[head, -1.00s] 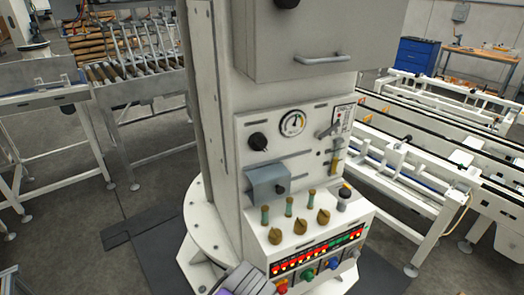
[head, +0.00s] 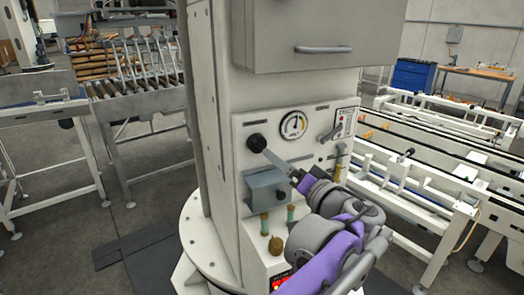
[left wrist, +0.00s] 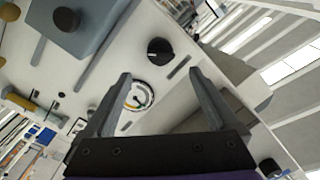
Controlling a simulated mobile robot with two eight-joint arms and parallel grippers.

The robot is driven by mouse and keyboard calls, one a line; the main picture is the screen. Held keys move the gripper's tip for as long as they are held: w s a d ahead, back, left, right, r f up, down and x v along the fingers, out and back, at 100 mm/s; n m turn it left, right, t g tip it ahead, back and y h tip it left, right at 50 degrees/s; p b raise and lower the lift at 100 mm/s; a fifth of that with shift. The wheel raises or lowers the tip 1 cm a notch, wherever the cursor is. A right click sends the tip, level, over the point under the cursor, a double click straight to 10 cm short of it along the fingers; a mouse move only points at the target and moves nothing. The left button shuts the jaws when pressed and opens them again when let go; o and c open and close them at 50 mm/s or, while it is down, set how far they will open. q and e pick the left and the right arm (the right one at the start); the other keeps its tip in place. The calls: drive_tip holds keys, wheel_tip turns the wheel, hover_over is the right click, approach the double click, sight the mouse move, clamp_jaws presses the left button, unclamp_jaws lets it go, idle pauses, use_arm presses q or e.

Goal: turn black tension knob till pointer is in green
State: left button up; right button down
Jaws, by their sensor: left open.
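The black tension knob (head: 257,142) is on the white panel, left of the round gauge (head: 294,125). In the left wrist view the knob (left wrist: 160,50) lies just beyond the fingertips, and the gauge (left wrist: 137,97) shows between the fingers. The gauge has a yellow section; its pointer is too small to place exactly against the green. My left gripper (head: 273,160) is in front of the panel, its fingertips close below and right of the knob. In the left wrist view its fingers (left wrist: 160,74) are open and empty. My right gripper is out of view.
A blue-grey box (head: 266,190) with its own dark knob juts from the panel below the gripper. A lever (head: 332,133) is right of the gauge. Brass knobs (head: 276,245) are lower down; my arm hides several controls. A cabinet with a handle (head: 323,49) overhangs the panel.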

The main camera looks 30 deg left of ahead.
sight(262, 148)
use_arm(q)
drive_tip(key=x, duration=0.9)
drive_tip(key=shift+w+a, duration=0.15)
drive_tip(key=shift+a, duration=0.25)
drive_tip(key=c, duration=1.3)
drive_tip(key=shift+m+p, duration=0.6)
drive_tip(key=shift+m, duration=0.3)
drive_tip(key=shift+f+m, duration=0.1)
drive_tip(key=shift+m, duration=0.6)
drive_tip(key=o, duration=1.3)
